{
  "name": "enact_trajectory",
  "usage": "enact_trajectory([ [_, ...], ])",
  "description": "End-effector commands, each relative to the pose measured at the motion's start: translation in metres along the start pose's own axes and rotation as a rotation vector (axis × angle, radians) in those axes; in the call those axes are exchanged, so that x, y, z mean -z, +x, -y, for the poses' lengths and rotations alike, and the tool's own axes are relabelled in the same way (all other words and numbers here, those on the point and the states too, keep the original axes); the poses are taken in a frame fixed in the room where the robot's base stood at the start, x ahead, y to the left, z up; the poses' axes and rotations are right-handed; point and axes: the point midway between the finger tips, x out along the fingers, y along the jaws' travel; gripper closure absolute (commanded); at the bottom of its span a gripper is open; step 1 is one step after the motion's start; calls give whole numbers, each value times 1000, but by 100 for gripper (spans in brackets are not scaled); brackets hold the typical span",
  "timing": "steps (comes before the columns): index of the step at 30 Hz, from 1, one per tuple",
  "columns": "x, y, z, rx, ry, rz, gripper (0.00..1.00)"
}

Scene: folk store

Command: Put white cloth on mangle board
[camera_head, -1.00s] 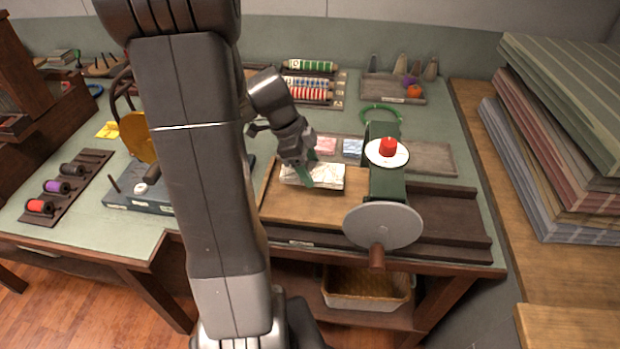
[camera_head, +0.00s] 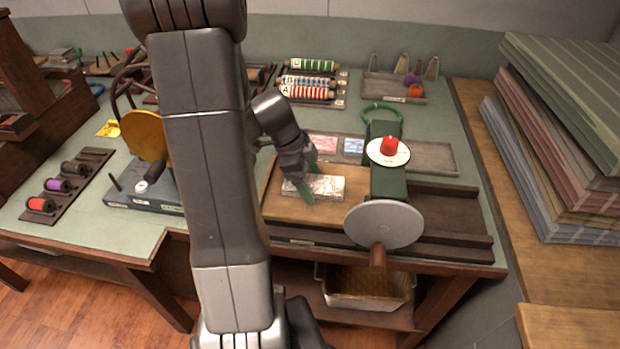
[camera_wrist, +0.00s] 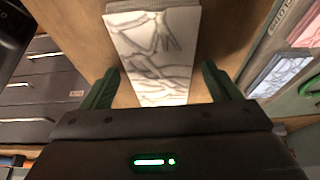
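The white cloth (camera_head: 325,187), a folded stack with grey line patterns, lies on the wooden board (camera_head: 285,208) of the mangle, left of the green roller stand (camera_head: 388,184). In the wrist view the cloth (camera_wrist: 152,50) runs from the top edge down between my fingers, over bare wood (camera_wrist: 80,45). My gripper (camera_head: 305,185) is over the left part of the cloth. In the wrist view my gripper (camera_wrist: 161,75) is open, its green fingers apart on either side of the cloth, with narrow gaps. The cloth's near end is hidden by the gripper body.
A tray with pink (camera_head: 322,144) and blue (camera_head: 353,147) folded cloths is behind the board. A grey disc with a crank (camera_head: 383,225) stands at the front right. Printed rollers (camera_head: 308,82) are at the back. A spool rack (camera_head: 65,187) is at the left.

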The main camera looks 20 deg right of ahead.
Motion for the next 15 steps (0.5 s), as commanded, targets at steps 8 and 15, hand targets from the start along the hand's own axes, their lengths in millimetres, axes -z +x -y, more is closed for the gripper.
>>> enact_trajectory([
  [8, 1, -2, 0, 0, 0, 0, 17],
  [15, 1, -33, 1, 7, -1, 1, 17],
])
